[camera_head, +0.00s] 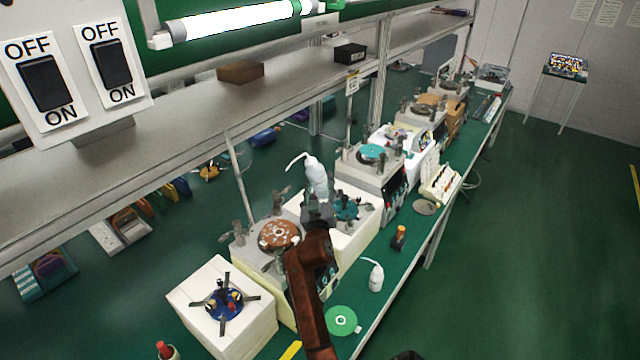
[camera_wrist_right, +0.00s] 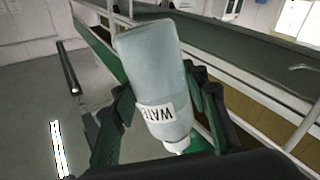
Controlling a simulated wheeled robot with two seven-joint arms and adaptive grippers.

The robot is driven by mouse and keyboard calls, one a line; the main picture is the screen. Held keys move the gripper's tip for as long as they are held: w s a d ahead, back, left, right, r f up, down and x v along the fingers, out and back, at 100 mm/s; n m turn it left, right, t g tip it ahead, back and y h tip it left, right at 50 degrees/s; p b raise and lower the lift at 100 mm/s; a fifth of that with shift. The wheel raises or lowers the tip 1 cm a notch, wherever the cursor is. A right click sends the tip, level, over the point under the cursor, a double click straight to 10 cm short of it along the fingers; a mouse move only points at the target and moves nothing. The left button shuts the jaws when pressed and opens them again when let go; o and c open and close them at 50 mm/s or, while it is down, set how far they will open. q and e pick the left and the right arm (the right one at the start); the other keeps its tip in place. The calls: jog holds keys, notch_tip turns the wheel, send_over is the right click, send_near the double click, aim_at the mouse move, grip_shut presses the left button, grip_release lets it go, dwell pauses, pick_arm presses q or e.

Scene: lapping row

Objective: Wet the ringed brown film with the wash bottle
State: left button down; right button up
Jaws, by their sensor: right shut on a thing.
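My right gripper (camera_head: 320,212) is shut on a white wash bottle (camera_head: 317,178) and holds it up above the machines, leaning slightly, its bent spout pointing left. In the right wrist view the bottle (camera_wrist_right: 158,75) sits between the dark fingers (camera_wrist_right: 160,105) of that gripper; its label shows the letters "WAT". A brown disc film (camera_head: 279,235) with pale spots lies on the nearest lapping machine, below and left of the bottle. I cannot make out a separate ring mark on it. The spout is apart from the film. My left gripper is not in view.
A second white bottle (camera_head: 376,277), an orange-topped item (camera_head: 399,236) and a green disc (camera_head: 342,320) are on the bench's right side. A white box with a blue fixture (camera_head: 223,303) stands front left. The shelf (camera_head: 200,110) and lamp (camera_head: 235,20) hang above.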

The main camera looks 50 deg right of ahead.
aim_at(325, 176)
jog(key=shift+s+d+r+m+g+y+p, duration=0.2)
jog(key=shift+r+m+p, duration=0.35)
jog(key=shift+p, duration=0.5)
jog(key=shift+s+d+r+m+g+y+p, duration=0.1)
jog(key=shift+d+r+m+g+p, duration=0.2)
jog(key=shift+r+m+p, duration=0.5)
jog(key=shift+s+d+r+m+g+y+p, duration=0.15)
jog(key=shift+d+r+g+p, duration=0.2)
jog(key=shift+p, duration=0.9)
jog(key=shift+w+r+m+p, duration=0.15)
jog(key=shift+m+p, duration=0.15)
jog(key=shift+p, duration=0.2)
